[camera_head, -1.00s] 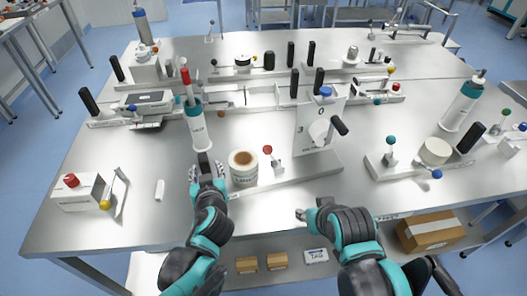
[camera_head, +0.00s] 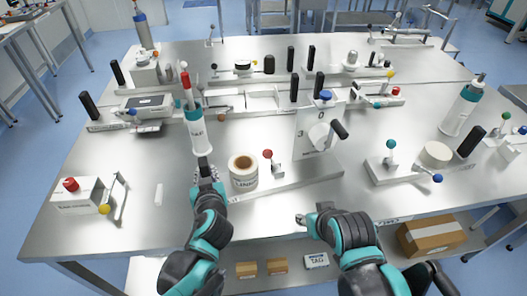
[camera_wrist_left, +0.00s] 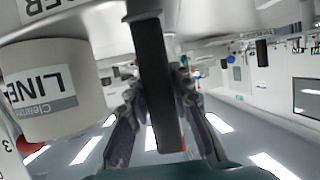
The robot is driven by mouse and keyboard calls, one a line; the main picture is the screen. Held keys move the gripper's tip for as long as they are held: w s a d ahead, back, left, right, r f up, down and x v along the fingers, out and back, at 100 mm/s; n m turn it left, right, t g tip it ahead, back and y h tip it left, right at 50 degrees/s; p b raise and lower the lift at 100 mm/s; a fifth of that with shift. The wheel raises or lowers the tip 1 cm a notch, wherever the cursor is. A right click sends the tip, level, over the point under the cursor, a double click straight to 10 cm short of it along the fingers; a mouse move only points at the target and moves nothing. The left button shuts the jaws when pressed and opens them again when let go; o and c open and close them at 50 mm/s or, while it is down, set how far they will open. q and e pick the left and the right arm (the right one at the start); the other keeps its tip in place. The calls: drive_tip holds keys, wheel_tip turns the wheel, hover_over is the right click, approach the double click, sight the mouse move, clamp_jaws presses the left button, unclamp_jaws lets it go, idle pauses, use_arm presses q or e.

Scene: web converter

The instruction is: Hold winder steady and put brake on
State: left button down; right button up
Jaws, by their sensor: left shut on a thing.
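My left gripper (camera_head: 207,174) is shut on a black upright handle (camera_wrist_left: 155,80), left of a white paper roll (camera_head: 243,173) labelled LINER. In the left wrist view the handle stands between the two fingers, and the roll (camera_wrist_left: 50,90) is beside it. The roll sits on a metal base plate (camera_head: 290,181). A short lever with a red knob (camera_head: 267,154) rises just right of the roll. A white panel (camera_head: 305,128) with numbers, a round dial and a black-gripped crank stands behind it. My right gripper (camera_head: 306,219) is over the table's front edge, away from everything; its fingers are too small to read.
A white box with a red button (camera_head: 71,184) and a yellow-knobbed lever (camera_head: 104,209) stand at the left. A teal-banded bottle (camera_head: 197,132) stands behind my left gripper. A fixture with teal and blue knobs (camera_head: 405,172) is at the right. The front centre table is fairly clear.

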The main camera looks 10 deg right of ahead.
drive_tip(key=shift+s+f+b, duration=0.1)
drive_tip(key=shift+f+b, duration=0.2)
drive_tip(key=shift+b, duration=0.05)
idle(1.0)
drive_tip(key=shift+a+r, duration=0.1)
drive_tip(key=shift+r, duration=0.15)
drive_tip(key=c, duration=0.9)
drive_tip(key=w+a+r+n+g, duration=0.1)
drive_tip(key=w+a+r+n, duration=0.1)
drive_tip(key=w+r+n, duration=0.1)
drive_tip(key=w+a+r+n+g, duration=0.1)
drive_tip(key=w+a+r+n, duration=0.1)
drive_tip(key=w+r+n, duration=0.1)
drive_tip(key=w+a+r+n+g+y, duration=0.1)
drive_tip(key=w+a+r+n, duration=0.1)
drive_tip(key=r, duration=0.3)
drive_tip(key=shift+w+r+n, duration=0.35)
drive_tip(key=shift+w+n, duration=0.05)
drive_tip(key=shift+w, duration=0.45)
clamp_jaws()
drive_tip(key=w+a+r+n+g, duration=0.3)
drive_tip(key=w+a+r+n, duration=0.3)
drive_tip(key=w+a+n, duration=0.1)
drive_tip(key=shift+w+a+r+n+g+y, duration=0.25)
drive_tip(key=shift+a+n+g+y, duration=0.25)
drive_tip(key=shift+n, duration=0.6)
